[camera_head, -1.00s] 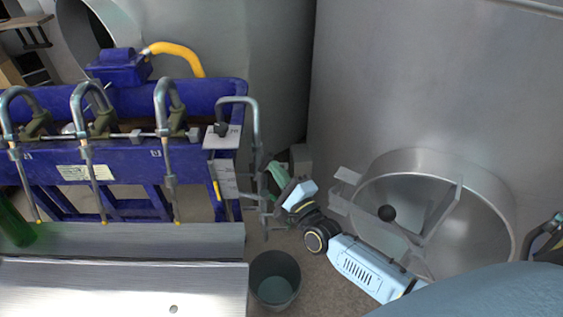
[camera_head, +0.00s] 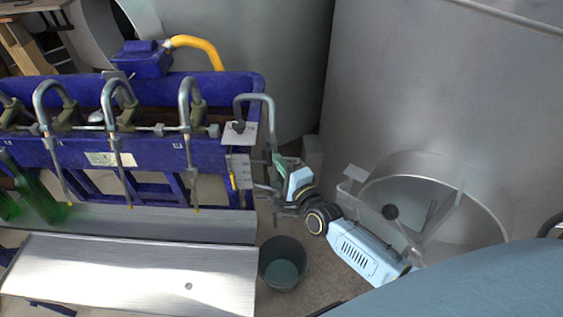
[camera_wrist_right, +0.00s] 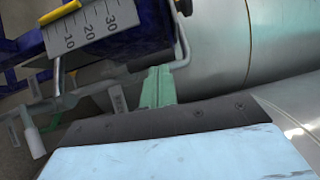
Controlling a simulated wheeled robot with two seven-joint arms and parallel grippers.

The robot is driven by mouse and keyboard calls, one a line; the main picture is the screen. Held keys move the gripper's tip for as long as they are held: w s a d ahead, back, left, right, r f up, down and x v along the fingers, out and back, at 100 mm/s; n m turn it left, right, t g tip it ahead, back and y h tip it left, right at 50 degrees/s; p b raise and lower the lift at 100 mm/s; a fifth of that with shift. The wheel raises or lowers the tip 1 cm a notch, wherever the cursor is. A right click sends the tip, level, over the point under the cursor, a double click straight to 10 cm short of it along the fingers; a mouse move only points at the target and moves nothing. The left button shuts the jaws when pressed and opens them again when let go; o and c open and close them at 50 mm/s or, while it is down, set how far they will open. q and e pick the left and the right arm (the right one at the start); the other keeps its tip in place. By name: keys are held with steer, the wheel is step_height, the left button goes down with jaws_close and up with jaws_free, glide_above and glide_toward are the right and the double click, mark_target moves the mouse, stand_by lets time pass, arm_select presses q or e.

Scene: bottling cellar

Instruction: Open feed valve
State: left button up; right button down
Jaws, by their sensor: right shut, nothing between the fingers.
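My right gripper (camera_head: 279,160) is at the right end of the blue filler (camera_head: 215,150), its green fingers shut and empty. They also show in the right wrist view (camera_wrist_right: 158,88), pointing towards a bent grey pipe (camera_wrist_right: 182,45). A scale plate (camera_head: 240,172) with a yellow pointer is just left of the gripper; its numbers show in the right wrist view (camera_wrist_right: 85,25). Grey rods and fittings (camera_wrist_right: 30,130) lie below that scale. I cannot tell for sure which fitting is the feed valve; the gripper partly hides this area. My left gripper is not in view.
A grey bucket (camera_head: 283,265) stands on the floor below my right wrist. Green bottles (camera_head: 40,200) are at left. A steel tray (camera_head: 130,275) lies in front of the filler.

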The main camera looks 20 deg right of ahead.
steer(key=shift+r, duration=0.1)
steer(key=s+d, duration=0.4)
steer(key=s, duration=0.8)
steer(key=shift+s+d, duration=0.15)
steer(key=shift+s, duration=0.05)
stand_by(0.3)
